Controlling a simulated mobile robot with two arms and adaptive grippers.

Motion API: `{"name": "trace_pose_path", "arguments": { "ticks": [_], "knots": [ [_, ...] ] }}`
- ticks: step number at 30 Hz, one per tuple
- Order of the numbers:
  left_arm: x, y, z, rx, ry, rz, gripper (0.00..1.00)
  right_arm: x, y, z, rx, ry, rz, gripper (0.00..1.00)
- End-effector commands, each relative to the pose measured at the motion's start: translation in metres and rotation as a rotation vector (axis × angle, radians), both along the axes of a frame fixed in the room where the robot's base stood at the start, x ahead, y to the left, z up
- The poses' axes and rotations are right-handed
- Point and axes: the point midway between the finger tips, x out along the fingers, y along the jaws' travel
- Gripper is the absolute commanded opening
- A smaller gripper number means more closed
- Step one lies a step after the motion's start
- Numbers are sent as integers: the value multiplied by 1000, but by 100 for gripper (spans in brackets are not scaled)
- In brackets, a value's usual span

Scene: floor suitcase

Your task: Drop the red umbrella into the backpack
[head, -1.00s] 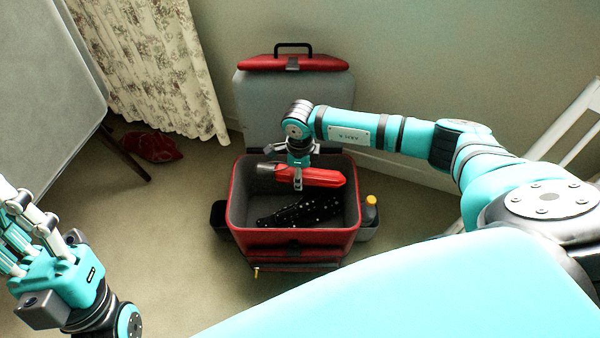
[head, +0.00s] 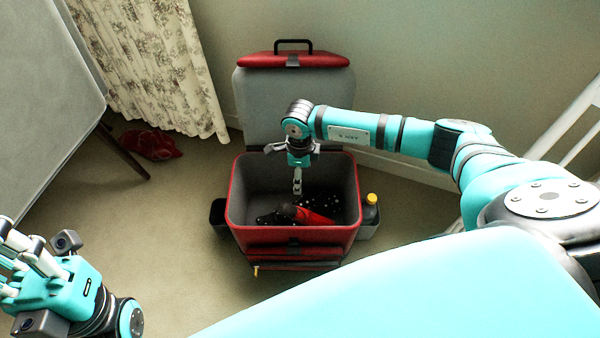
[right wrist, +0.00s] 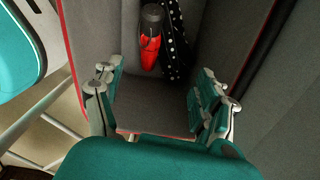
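The red umbrella (head: 312,217) lies on the floor of the open grey-lined backpack (head: 236,190), partly on a black umbrella with white dots (head: 268,219). In the right wrist view the red umbrella (right wrist: 150,52) shows its dark handle beside the dotted one (right wrist: 174,50). My right gripper (head: 297,186) points down over the backpack's opening. In the right wrist view its fingers (right wrist: 158,105) are spread apart with nothing between them. My left gripper (head: 20,255) is at the left edge, away from the backpack, and I cannot tell its opening.
The backpack's lid (head: 260,105) stands open at the back. A red crumpled item (head: 152,145) lies by the curtain (head: 165,75). A white chair (head: 572,125) stands at the right.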

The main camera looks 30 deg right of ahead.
Motion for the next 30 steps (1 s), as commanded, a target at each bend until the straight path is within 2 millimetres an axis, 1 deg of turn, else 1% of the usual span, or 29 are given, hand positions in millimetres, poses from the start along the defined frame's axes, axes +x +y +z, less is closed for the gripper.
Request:
{"name": "trace_pose_path", "arguments": {
  "ticks": [5,8,11,18,21,25,30],
  "knots": [
    [0,0,0,-1,0,1,0,0,0,0,-1,1,0,73],
    [0,0,0,-1,0,1,0,0,0,8,-1,-1,1,73],
    [0,0,0,-1,0,1,0,1,0,24,0,-3,1,73],
    [0,0,0,0,0,1,0,1,0,75,0,-4,0,73],
    [0,0,0,0,0,1,0,1,0,94,-1,-3,1,73],
    [0,0,0,0,0,1,0,1,0,110,0,-1,-1,73],
    [0,0,0,0,0,1,0,0,0,120,0,0,0,73]
  ]
}}
